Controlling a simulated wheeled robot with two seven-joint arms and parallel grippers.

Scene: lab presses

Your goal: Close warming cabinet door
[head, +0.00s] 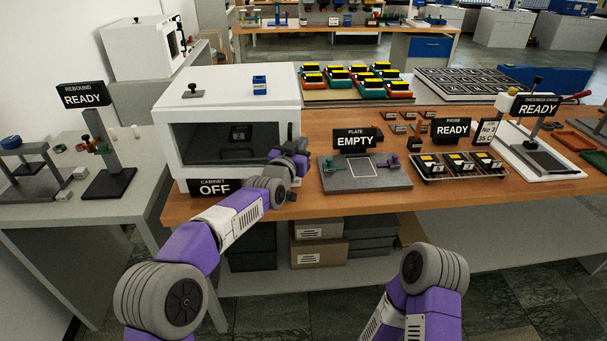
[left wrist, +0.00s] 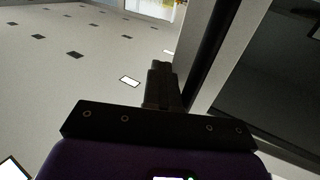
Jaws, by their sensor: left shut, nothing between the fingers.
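The warming cabinet (head: 240,87) is a white box at the left end of the wooden bench, with a dark window in its front door (head: 226,143). The door looks flush or nearly flush in the head view; I cannot tell whether it is fully shut. My left gripper (head: 300,146) is at the right edge of the cabinet front. In the left wrist view its fingers (left wrist: 163,85) are together and empty, beside a pale frame with a dark strip (left wrist: 206,50) and a dark pane. Contact is unclear. My right gripper is out of view; only its arm shows.
A sign reading "CABINET OFF" (head: 214,187) stands at the cabinet's lower front. A grey plate fixture (head: 340,181) with an "EMPTY" sign is right of the gripper. Racks of orange and green blocks (head: 345,90) stand behind. A side table with a "READY" stand (head: 108,180) is left.

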